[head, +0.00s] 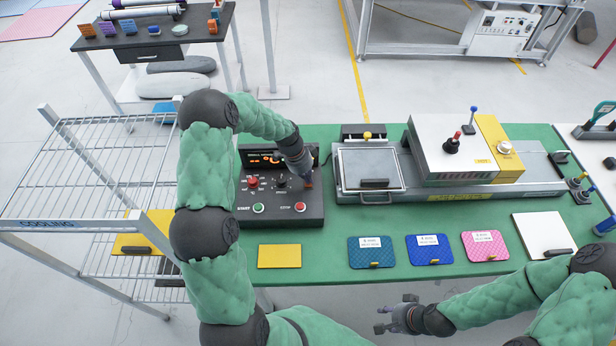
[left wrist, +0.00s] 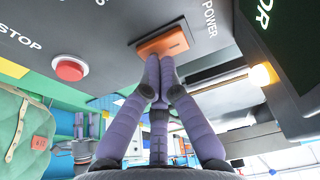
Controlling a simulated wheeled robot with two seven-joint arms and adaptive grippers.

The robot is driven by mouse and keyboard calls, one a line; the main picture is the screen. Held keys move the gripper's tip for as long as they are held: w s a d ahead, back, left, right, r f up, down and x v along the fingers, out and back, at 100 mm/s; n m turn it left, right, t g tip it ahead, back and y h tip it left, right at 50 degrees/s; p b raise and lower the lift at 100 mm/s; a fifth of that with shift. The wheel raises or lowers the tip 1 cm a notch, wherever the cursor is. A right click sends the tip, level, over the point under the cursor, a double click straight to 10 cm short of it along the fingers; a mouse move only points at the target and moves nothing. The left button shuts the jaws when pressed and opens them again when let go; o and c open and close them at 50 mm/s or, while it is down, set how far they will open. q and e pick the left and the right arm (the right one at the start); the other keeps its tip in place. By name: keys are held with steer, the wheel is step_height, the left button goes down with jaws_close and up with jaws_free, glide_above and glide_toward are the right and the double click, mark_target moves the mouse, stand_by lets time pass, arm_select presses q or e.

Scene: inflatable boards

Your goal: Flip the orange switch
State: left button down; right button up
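The orange switch (left wrist: 163,42) is a rocker set in the dark face of the control box, beside the word POWER in the left wrist view. In the head view it is a small orange patch (head: 309,181), partly covered by my left gripper (head: 305,174). In the left wrist view my left gripper (left wrist: 160,62) has its purple fingers drawn together, with nothing between them. The tips are at the switch's lower edge; whether they touch it I cannot tell. My right gripper (head: 392,314) has its fingers apart and empty, in front of the green table.
The control box (head: 283,212) also carries a red stop button (left wrist: 69,68), a green start button (head: 258,208) and knobs. A press machine (head: 455,150) stands to the right on the green table (head: 330,262). Coloured pads lie along the front. A wire rack (head: 95,160) is at left.

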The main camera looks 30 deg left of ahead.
arm_select(q)
steer(key=shift+s+f+b, duration=0.1)
steer(key=shift+f+b, duration=0.35)
steer(key=shift+b, duration=0.05)
steer(key=shift+d+r, duration=0.1)
arm_select(e)
steer(key=shift+f, duration=0.6)
arm_select(q)
steer(key=shift+w+a+r, duration=0.15)
steer(key=shift+w+a, duration=0.3)
steer(key=shift+w, duration=0.25)
arm_select(e)
steer(key=shift+f, duration=0.2)
arm_select(q)
steer(key=shift+r, duration=0.1)
